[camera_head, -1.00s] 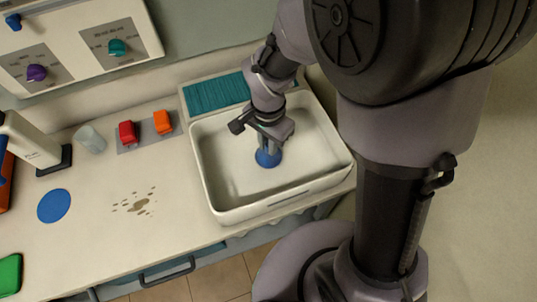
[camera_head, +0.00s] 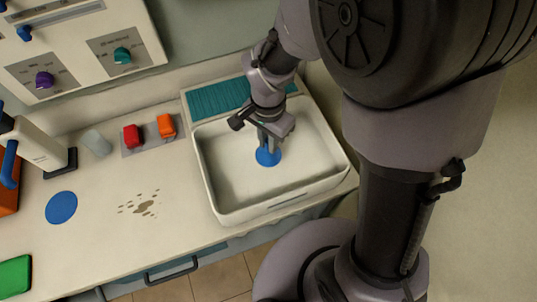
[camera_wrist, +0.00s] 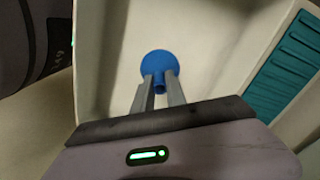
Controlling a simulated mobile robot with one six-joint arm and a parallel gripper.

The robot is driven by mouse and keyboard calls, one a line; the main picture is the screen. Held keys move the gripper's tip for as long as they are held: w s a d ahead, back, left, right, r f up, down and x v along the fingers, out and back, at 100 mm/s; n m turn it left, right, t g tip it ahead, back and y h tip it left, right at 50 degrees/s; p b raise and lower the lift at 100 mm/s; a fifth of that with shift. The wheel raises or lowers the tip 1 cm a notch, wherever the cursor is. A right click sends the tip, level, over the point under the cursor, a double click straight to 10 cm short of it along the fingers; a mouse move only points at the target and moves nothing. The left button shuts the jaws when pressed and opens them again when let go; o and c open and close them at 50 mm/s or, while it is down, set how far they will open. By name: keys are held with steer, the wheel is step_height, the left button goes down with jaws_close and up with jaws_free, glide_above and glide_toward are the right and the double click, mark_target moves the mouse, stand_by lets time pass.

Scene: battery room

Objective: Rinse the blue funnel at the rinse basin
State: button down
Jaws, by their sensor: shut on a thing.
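The blue funnel (camera_head: 267,157) is inside the white rinse basin (camera_head: 225,207), near its middle. In the wrist view the funnel (camera_wrist: 158,64) shows its round wide end away from me and its narrow stem between my fingers. My gripper (camera_head: 266,143) points down into the basin and is shut on the funnel's stem. The wrist view shows both fingers (camera_wrist: 159,90) on either side of the stem. Whether the funnel touches the basin floor I cannot tell.
A teal ribbed mat (camera_head: 220,98) lies behind the basin. Red (camera_head: 132,137) and orange (camera_head: 166,125) blocks, a translucent cup (camera_head: 97,143) and a blue disc (camera_head: 61,207) are to the left. Brown spots (camera_head: 144,208) mark the counter. A green pad (camera_head: 14,276) lies front left.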

steer(key=shift+r+p, duration=3.3)
steer(key=shift+r, duration=1.35)
step_height(320, 180, up, 4)
steer(key=p, duration=0.3)
